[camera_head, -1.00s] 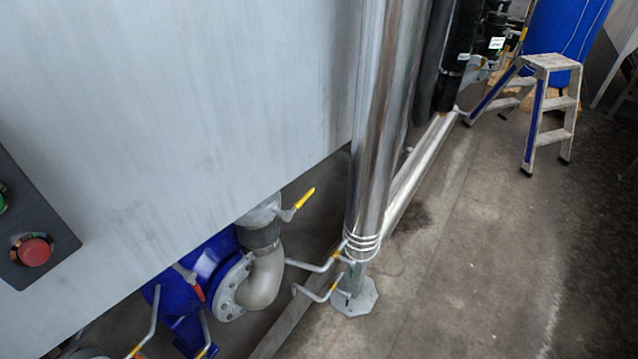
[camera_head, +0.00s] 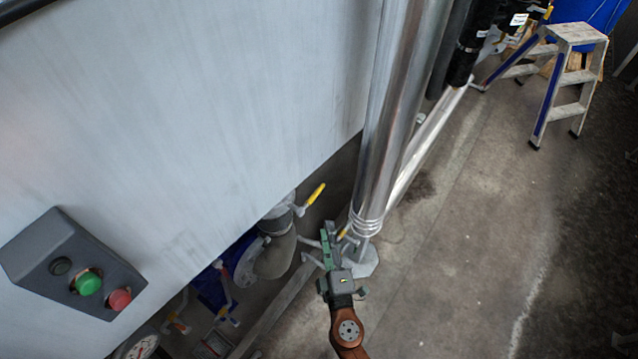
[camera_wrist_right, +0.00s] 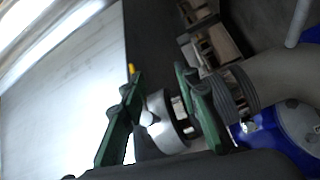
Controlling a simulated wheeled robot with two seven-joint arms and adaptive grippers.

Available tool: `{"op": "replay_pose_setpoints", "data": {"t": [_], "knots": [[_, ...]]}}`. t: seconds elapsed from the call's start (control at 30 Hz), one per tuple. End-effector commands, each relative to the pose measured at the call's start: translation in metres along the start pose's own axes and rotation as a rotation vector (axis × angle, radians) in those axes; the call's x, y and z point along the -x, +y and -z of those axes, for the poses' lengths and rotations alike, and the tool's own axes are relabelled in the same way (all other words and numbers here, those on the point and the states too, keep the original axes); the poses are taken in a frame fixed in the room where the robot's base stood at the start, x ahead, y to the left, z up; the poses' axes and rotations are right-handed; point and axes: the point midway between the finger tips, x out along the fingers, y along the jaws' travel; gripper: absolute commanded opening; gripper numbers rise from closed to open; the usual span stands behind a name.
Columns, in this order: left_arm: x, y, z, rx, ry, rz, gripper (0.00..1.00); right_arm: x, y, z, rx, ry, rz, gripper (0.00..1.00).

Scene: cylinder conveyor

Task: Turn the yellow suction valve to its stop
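The yellow suction valve handle (camera_head: 316,194) sticks up and right from the grey valve on top of the curved suction pipe (camera_head: 274,257), below the large grey panel. My right gripper (camera_head: 328,234) has green fingers and is just below and right of the handle in the head view, apart from it. In the right wrist view the fingers (camera_wrist_right: 163,95) are spread with nothing held. A grey round valve part (camera_wrist_right: 166,125) shows between and beyond them, and a small yellow tip (camera_wrist_right: 131,68) shows by the left finger. My left gripper is not in view.
A shiny vertical pipe (camera_head: 392,120) stands right of the valve. The blue pump (camera_head: 213,283) is lower left. A control box (camera_head: 72,265) with green and red buttons is on the panel. A step stool (camera_head: 565,80) stands far right; the floor before it is clear.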

Motion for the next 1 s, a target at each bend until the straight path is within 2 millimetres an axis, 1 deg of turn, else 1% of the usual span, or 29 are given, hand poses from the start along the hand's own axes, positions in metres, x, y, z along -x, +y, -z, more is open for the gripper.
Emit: {"op": "replay_pose_setpoints", "data": {"t": [0.03,0.1,0.2,0.33,0.6,0.7,0.83,1.0], "knots": [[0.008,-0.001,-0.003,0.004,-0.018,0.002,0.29,-0.006,0.021,0.013,0.038,0.010,-0.039,0.29],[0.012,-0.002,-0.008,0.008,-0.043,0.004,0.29,-0.010,0.035,0.025,0.075,0.018,-0.072,0.29],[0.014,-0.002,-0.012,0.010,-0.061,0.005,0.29,-0.014,0.044,0.032,0.103,0.023,-0.096,0.29],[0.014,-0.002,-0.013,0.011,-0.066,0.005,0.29,-0.027,0.046,0.033,0.110,0.021,-0.102,0.29],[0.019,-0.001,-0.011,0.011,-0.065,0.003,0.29,-0.069,0.050,0.034,0.108,0.021,-0.100,0.29],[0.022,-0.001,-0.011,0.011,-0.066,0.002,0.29,-0.080,0.051,0.035,0.108,0.023,-0.099,0.29],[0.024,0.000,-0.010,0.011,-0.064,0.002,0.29,-0.088,0.051,0.035,0.108,0.023,-0.098,0.29],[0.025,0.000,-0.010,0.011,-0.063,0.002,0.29,-0.090,0.051,0.035,0.108,0.023,-0.098,0.29]]}}
